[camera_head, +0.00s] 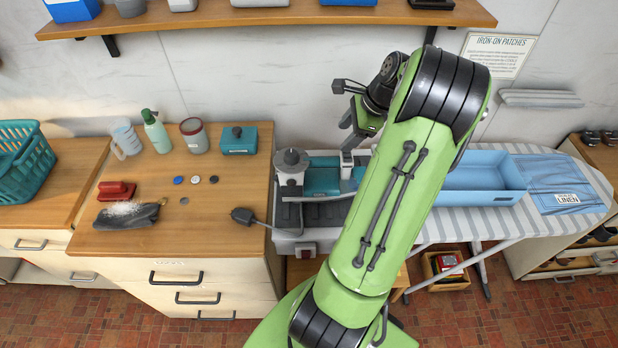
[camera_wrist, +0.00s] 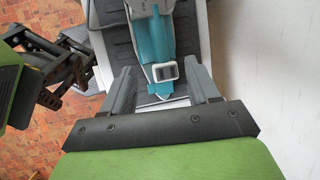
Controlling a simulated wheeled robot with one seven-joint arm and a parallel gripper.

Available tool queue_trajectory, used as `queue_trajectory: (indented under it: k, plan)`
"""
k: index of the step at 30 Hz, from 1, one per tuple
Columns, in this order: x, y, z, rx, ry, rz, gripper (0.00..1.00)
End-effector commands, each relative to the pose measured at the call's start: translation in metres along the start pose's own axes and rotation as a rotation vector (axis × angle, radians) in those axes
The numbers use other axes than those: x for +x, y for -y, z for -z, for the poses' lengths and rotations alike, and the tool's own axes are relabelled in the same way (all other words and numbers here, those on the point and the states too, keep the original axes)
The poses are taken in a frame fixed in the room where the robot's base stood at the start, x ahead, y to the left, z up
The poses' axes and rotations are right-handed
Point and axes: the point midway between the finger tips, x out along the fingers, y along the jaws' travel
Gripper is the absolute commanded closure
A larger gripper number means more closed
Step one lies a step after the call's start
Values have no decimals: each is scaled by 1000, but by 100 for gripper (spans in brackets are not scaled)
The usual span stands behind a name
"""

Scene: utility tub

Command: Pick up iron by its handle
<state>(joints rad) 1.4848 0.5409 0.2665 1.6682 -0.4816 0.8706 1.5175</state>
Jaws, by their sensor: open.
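The iron appears to be the teal and pale grey appliance (camera_wrist: 150,47) in the wrist view, lying lengthwise ahead of my gripper (camera_wrist: 162,85). My gripper is open, with one finger to each side of the iron's near end and no visible contact. A pale square loop (camera_wrist: 165,71) sits at that near end, between the fingers. In the head view the teal iron body (camera_head: 321,180) lies on a grey unit left of my arm. Fingertip height over the iron is unclear.
A grey knobbed part (camera_head: 291,162) stands left of the iron. A blue tray (camera_head: 480,187) sits on the striped ironing board (camera_head: 470,226) at right. A wooden counter (camera_head: 222,222) with bottles and a red brush is at left. A shelf (camera_head: 270,18) hangs above.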

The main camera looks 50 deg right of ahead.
Motion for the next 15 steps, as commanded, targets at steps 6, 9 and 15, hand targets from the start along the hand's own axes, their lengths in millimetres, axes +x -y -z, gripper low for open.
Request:
queue_trajectory:
  k: [6, 9, 15]
  plan:
    - [60, -2, 0, -4, 3, -8, 40]
    - [82, -2, 0, -5, 2, -7, 40]
    - [105, -2, -1, -6, 1, -6, 40]
